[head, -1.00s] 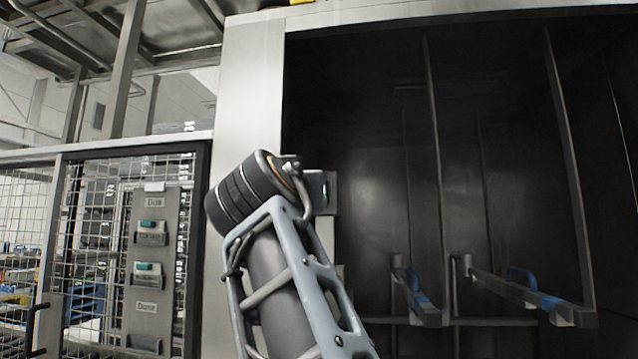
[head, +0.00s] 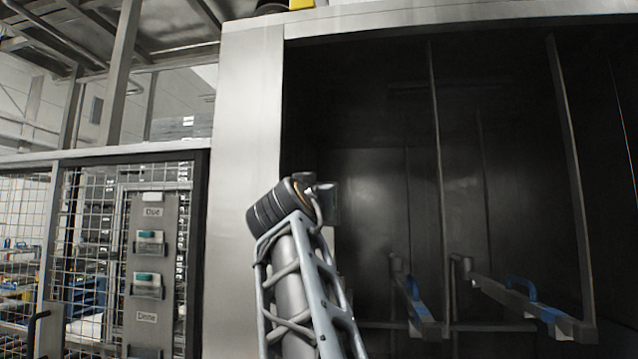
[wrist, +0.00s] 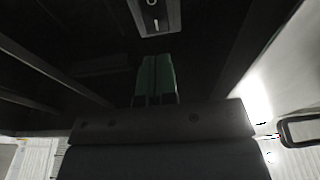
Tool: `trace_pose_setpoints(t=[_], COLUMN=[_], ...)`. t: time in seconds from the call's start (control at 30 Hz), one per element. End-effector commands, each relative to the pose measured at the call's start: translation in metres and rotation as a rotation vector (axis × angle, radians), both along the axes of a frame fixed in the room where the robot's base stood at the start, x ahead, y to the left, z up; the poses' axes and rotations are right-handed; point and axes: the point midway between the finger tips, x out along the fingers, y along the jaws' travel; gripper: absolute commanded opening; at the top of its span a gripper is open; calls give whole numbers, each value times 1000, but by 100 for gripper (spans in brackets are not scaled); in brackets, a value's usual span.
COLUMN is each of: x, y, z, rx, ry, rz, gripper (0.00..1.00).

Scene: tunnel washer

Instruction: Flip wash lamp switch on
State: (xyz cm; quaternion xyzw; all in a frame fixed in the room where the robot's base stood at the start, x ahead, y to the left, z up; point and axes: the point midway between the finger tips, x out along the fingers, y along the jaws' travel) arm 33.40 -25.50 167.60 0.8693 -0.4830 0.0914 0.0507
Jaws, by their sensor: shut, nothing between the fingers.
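In the wrist view a small grey switch plate (wrist: 154,16) shows at the top edge, partly cut off. It carries an O mark and, below it, an I mark. I cannot tell which way the switch is set. My gripper (wrist: 155,62) has green fingers that are shut together and empty. The fingertips are just below the plate in the picture, and I cannot tell the gap in depth. In the head view the switch and my fingers are not visible; my arm reaches toward the dark washer opening (head: 375,215).
A pale steel post (head: 240,110) edges the opening on the left. Rails with blue parts (head: 520,290) stick out inside at right. A mesh fence (head: 90,230) with a card board (head: 150,262) stands at left. A framed panel (wrist: 300,130) is at right in the wrist view.

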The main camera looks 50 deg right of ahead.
Motion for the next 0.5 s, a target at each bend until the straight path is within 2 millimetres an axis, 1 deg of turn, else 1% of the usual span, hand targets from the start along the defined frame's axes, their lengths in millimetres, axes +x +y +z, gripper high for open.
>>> trace_pose_setpoints(t=[0.03, 0.2, 0.3, 0.5], x=[5, 17, 23, 28], y=[-9, -29, -37, -45], z=[6, 11, 12, 12], rx=[1, 1, 1, 0], ry=[3, 2, 3, 0], rz=[-5, -2, -1, 0], gripper=[0, 0, 0, 0])
